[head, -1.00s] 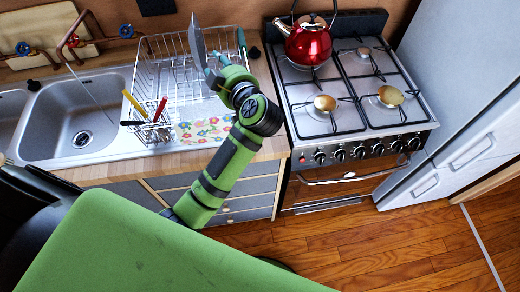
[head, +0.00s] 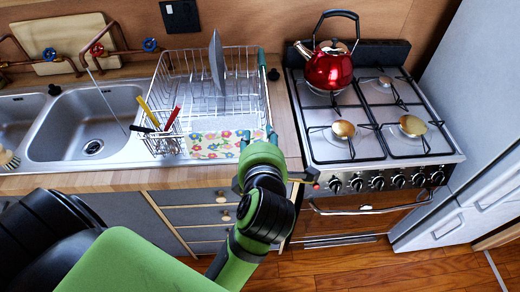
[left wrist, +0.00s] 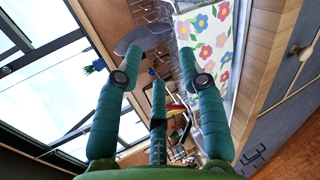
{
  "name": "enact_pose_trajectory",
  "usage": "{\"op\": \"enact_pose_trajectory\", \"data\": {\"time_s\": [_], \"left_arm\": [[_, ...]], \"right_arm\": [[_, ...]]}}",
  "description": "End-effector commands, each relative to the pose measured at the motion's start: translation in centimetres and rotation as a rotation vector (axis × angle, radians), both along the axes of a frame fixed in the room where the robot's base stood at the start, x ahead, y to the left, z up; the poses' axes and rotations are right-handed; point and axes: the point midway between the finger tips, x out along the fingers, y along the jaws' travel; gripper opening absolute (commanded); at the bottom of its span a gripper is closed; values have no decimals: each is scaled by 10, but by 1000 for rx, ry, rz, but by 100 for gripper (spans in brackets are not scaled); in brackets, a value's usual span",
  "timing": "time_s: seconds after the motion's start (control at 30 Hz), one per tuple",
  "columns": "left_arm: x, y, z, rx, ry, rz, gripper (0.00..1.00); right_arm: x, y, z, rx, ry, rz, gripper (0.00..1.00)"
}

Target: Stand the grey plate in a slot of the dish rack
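The grey plate (head: 216,62) stands upright, nearly edge-on, in the wire dish rack (head: 245,88) on the counter. In the left wrist view the plate (left wrist: 145,38) shows beyond the fingers, clear of them. My left gripper (head: 258,136) is in front of the rack, at the counter's front edge and to the right of the plate. Its teal fingers (left wrist: 160,62) are spread, with nothing between them. The plate's lower edge is partly hidden by rack wires, so the exact slot is hard to tell. My right gripper does not show.
A cutlery holder (head: 163,144) with red and yellow handles is at the rack's front left. A flowered cloth (head: 215,145) lies at the rack's front. The sink (head: 90,120) is left; the stove (head: 350,145) with a red kettle (head: 330,68) is right.

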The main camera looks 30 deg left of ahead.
Motion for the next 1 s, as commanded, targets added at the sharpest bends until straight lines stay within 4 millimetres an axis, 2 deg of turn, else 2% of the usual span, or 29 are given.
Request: {"op": "enact_pose_trajectory", "data": {"time_s": [0.23, 0.83, 0.93, 1.0], "left_arm": [[-12, -6, -2, -93, -80, 33, 40], [-12, -5, 0, -92, -94, 37, 40], [-9, 2, 13, -44, -157, 42, 40], [-6, 11, 33, 35, -249, 41, 40]], "right_arm": [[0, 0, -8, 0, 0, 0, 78], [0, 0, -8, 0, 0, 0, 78], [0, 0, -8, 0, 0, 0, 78], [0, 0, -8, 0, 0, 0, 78]]}}
